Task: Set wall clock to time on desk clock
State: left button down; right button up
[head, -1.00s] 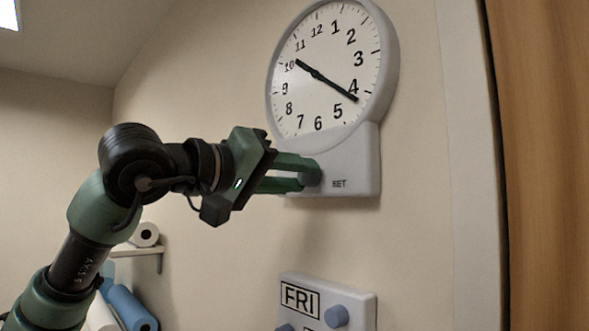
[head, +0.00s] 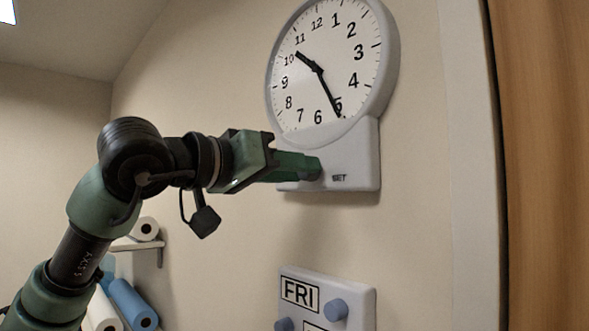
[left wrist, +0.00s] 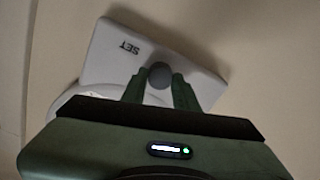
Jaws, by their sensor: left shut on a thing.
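The wall clock (head: 322,62) hangs on the wall with a white face and grey rim. Its short hand points near 10 and its long hand points at about 5. Below the face is a grey base marked SET, with a round grey knob (left wrist: 160,75). My left gripper (head: 312,168) is shut on the knob, its green fingers on either side of it and turned about its axis. In the left wrist view the fingers also sit at both sides of the knob. The desk clock is not in view. My right gripper is not in view.
A grey panel (head: 358,308) with a FRI label and blue knobs is on the wall below the clock. A wooden door or panel (head: 545,160) stands at the right. A small shelf (head: 140,246) with rolls is at the lower left.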

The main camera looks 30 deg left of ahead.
pick_arm(q)
jog(key=shift+r, duration=0.15)
jog(key=c, duration=1.3)
grip_release()
jog(key=shift+o, duration=1.1)
jog(key=shift+w, duration=0.15)
jog(key=b+v, duration=0.3)
jog(key=v, duration=0.4)
jog(key=shift+s, duration=0.4)
jog(key=shift+a, duration=0.1)
